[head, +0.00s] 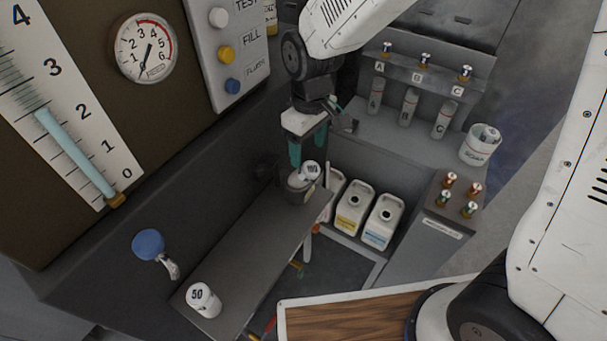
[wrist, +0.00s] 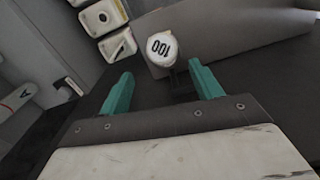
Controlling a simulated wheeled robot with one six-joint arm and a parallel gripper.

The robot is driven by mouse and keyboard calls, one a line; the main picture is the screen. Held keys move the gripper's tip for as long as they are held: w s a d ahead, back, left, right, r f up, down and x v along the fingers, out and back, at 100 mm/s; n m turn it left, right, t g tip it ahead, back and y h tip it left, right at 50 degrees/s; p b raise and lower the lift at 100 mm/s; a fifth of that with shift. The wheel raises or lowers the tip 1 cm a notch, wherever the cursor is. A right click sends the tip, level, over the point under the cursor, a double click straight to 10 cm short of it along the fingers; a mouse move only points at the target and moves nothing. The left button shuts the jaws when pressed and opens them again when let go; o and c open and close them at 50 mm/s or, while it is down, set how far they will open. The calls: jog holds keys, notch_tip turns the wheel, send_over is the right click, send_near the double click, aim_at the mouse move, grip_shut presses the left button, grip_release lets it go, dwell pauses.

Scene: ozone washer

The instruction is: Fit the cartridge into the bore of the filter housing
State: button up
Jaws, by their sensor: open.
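A white cartridge marked 100 (head: 311,170) is at the far end of the grey shelf, at the mouth of a dark grey cup-like filter housing (head: 299,192). I cannot tell how deep it sits in the bore. A second white cartridge marked 50 (head: 204,300) stands at the near end of the shelf. My gripper (head: 309,158) is open, its teal fingers pointing down just above and behind the 100 cartridge. In the wrist view the 100 cartridge (wrist: 160,48) shows beyond the gap between the open fingertips (wrist: 160,72), with nothing held. The housing's bore is hidden.
The grey shelf (head: 245,238) is bare between the two cartridges. White bottles (head: 383,222) stand to its right, below a ledge with a white tub (head: 481,146) and labelled vials. A blue-knobbed tap (head: 148,243) juts out at left. A wooden board (head: 370,305) lies in front.

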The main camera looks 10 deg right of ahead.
aim_at(303, 176)
jog(key=f, duration=0.5)
jog(key=a+f, duration=0.1)
jog(key=f, duration=0.2)
jog(key=shift+s+f, duration=0.15)
jog(key=shift+f, duration=0.2)
jog(key=c, duration=1.2)
jog(key=shift+r, duration=0.15)
